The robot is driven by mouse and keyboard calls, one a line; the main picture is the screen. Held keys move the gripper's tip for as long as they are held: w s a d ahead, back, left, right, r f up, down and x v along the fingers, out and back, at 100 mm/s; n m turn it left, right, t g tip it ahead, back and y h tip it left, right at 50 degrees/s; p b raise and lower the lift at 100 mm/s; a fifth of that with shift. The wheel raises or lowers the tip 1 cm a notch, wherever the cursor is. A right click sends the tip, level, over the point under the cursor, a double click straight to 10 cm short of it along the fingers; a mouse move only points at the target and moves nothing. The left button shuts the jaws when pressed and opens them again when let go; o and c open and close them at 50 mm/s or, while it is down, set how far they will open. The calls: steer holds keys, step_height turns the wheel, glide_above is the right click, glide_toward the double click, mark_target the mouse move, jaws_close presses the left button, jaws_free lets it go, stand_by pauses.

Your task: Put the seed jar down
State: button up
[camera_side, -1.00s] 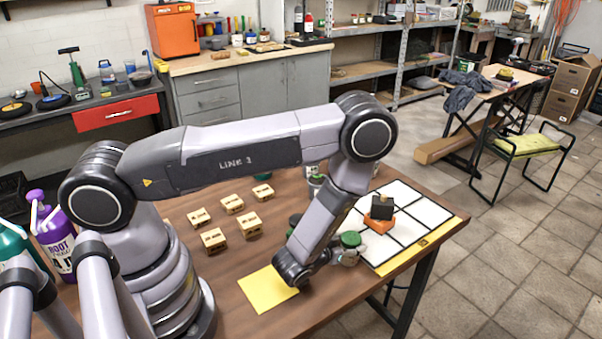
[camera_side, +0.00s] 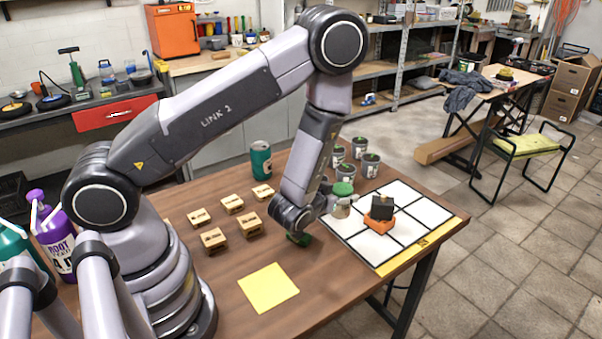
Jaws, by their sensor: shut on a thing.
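The seed jar (camera_side: 341,210), clear-sided with a green lid, is upright in my gripper (camera_side: 332,206), which is shut on it from the left. The jar shows at the left part of the white-tiled board (camera_side: 404,196); I cannot tell whether its base touches anything. Fingers and arm partly hide it. A yellow square (camera_side: 268,288) lies bare on the table, in front of and left of my gripper. Another green thing (camera_side: 299,239) shows under my wrist, mostly hidden.
An orange piece with a black block (camera_side: 381,212) sits on the board, close right of the jar. Several wooden blocks (camera_side: 232,204) and a green can (camera_side: 260,160) stand left. The brown table's (camera_side: 345,285) front is clear.

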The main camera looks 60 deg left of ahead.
steer(key=s+a+n+g+y, duration=0.2)
steer(key=a+n+y, duration=0.3)
steer(key=a, duration=1.4)
steer(key=shift+s+a+f+n+g+y, duration=0.15)
steer(key=shift+a+f+n+g+y, duration=0.3)
steer(key=shift+g, duration=0.45)
steer(key=s+a+n+g, duration=0.1)
steer(key=a, duration=0.1)
steer(key=s+a+y, duration=0.1)
steer(key=a, duration=0.2)
steer(key=s+a+n+g, duration=0.1)
steer(key=s+a, duration=0.1)
steer(key=a, duration=0.1)
steer(key=shift+s+a+f+n+g+y, duration=0.1)
steer(key=shift+a+n+g+y, duration=0.15)
steer(key=shift+n+g+y, duration=0.1)
steer(key=s+a+n+g+y, duration=0.1)
steer(key=s+a+n+g, duration=0.25)
steer(key=s+a, duration=0.5)
steer(key=f, duration=0.2)
steer(key=a+f, duration=0.1)
steer(key=f, duration=0.4)
steer(key=shift+a+f, duration=0.25)
steer(key=shift+f, duration=0.05)
steer(key=shift+f+y, duration=0.3)
steer(key=shift+f, duration=0.15)
steer(key=o, duration=1.2)
steer(key=shift+f, duration=0.1)
steer(key=shift+c, duration=0.2)
